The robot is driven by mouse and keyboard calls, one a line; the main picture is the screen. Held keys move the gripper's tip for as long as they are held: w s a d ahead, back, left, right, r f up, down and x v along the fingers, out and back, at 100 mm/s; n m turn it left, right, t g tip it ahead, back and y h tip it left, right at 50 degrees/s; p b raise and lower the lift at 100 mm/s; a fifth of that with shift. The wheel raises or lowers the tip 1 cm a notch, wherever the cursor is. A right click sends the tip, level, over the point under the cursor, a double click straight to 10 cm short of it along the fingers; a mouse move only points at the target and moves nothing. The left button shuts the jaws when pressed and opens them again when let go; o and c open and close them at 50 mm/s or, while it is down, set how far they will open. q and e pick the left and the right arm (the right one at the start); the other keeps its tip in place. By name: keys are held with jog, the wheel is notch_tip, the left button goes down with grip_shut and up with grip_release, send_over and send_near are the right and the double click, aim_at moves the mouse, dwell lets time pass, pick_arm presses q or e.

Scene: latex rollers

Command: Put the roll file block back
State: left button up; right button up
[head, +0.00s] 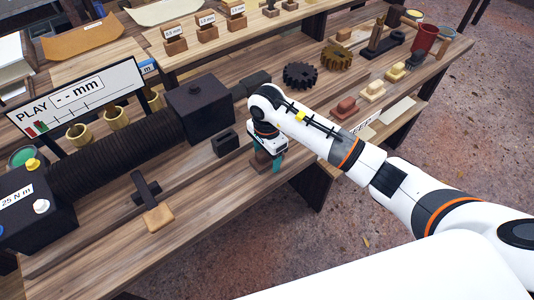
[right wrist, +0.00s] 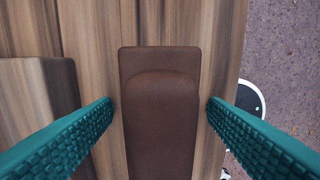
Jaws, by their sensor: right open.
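A dark brown block with a rounded raised top, which I take to be the roll file block (right wrist: 162,125), stands on the wooden bench. In the right wrist view it lies between the two teal fingers of my right gripper (right wrist: 160,106), with a gap on each side. In the head view the block (head: 261,161) shows partly behind the fingers of my right gripper (head: 270,161), near the bench's front edge. My right gripper is open and points down around the block. My left gripper is not in view.
A black machine with a ribbed roller (head: 118,148) runs along the bench at left. A small black block (head: 225,143) stands behind my gripper. A tan-ended scraper (head: 158,217) lies to the left. Gears (head: 300,75) and pink and yellow blocks (head: 372,91) sit farther back.

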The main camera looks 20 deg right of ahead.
jog(key=shift+r, duration=0.3)
notch_tip(320, 180, up, 11)
jog(key=shift+w+f+b, duration=0.1)
jog(key=shift+f+b, duration=0.1)
jog(key=shift+b, duration=0.75)
jog(key=shift+r, duration=0.55)
